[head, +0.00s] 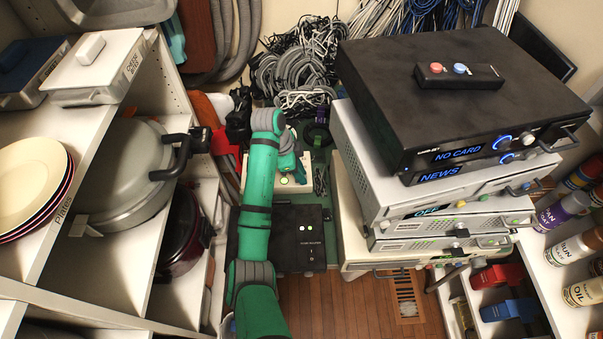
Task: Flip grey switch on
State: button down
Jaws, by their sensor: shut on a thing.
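My green arm reaches down over the back of the floor area. My gripper (291,179) is small in view at its end, low over a pale box (247,178) with small round lights. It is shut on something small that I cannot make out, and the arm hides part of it. A black box (290,250) nearer to me has two white lights, small lettering and a small switch-like mark (311,254) on its top. I cannot tell which part is the grey switch, or its position.
A stack of electronics boxes (395,213) with a black unit (450,75) on top stands close on the right. A shelf (75,135) with plates and pots is on the left. Coiled cables (290,65) fill the back. Bare wooden floor (335,310) shows in front.

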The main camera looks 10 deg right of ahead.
jog(key=c, duration=1.6)
grip_release()
jog(key=v, duration=1.1)
jog(key=shift+s, duration=0.1)
jog(key=shift+f, duration=0.1)
